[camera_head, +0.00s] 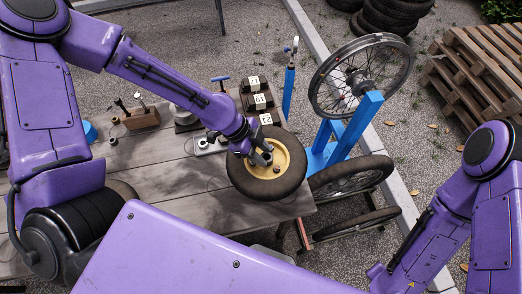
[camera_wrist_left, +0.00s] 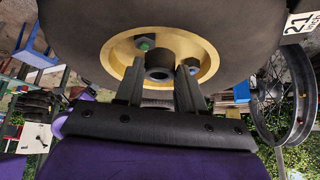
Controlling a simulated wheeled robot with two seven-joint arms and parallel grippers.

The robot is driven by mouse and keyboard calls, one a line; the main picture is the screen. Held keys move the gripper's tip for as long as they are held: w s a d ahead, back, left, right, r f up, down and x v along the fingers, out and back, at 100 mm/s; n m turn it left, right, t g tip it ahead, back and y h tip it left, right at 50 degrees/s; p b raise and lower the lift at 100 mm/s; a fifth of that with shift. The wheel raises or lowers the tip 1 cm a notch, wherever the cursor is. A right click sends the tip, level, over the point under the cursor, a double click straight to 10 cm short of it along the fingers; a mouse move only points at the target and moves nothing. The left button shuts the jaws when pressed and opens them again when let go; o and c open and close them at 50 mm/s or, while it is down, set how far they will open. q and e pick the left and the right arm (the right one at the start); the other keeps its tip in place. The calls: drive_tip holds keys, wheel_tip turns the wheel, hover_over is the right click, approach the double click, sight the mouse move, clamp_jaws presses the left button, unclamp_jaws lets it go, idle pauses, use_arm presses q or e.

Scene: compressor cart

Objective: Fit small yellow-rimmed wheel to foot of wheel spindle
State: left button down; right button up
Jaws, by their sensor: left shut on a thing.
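The small yellow-rimmed wheel (camera_head: 277,187) has a thick dark tyre and is at the right end of the wooden table in the head view. My left gripper (camera_head: 262,157) is at its hub, on the yellow rim face. In the left wrist view the fingers (camera_wrist_left: 158,88) are on either side of the dark hub of the wheel (camera_wrist_left: 158,66). A green-ended bolt shows on the rim near the left finger. I cannot tell whether the wheel touches the table. I cannot make out the wheel spindle or its foot for sure. My right arm is at lower right; its gripper is outside the view.
The wooden table (camera_head: 185,187) holds numbered dark blocks (camera_head: 256,95), a wooden tool block (camera_head: 140,118) and small metal parts. A blue stand (camera_head: 340,135) with a spoked wheel (camera_head: 361,77) is beyond its right end. Pallets (camera_head: 480,65) and stacked tyres (camera_head: 388,16) lie farther back.

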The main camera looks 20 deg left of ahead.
use_arm(q)
drive_tip(key=shift+f+b, duration=3.1)
drive_tip(key=shift+f, duration=1.35)
drive_tip(key=c, duration=0.7)
unclamp_jaws()
drive_tip(key=shift+c, duration=0.2)
drive_tip(key=o, duration=0.5)
drive_tip(key=shift+o, duration=0.2)
drive_tip(key=p+v, duration=0.7)
drive_tip(key=p, duration=0.1)
drive_tip(key=shift+r, duration=0.15)
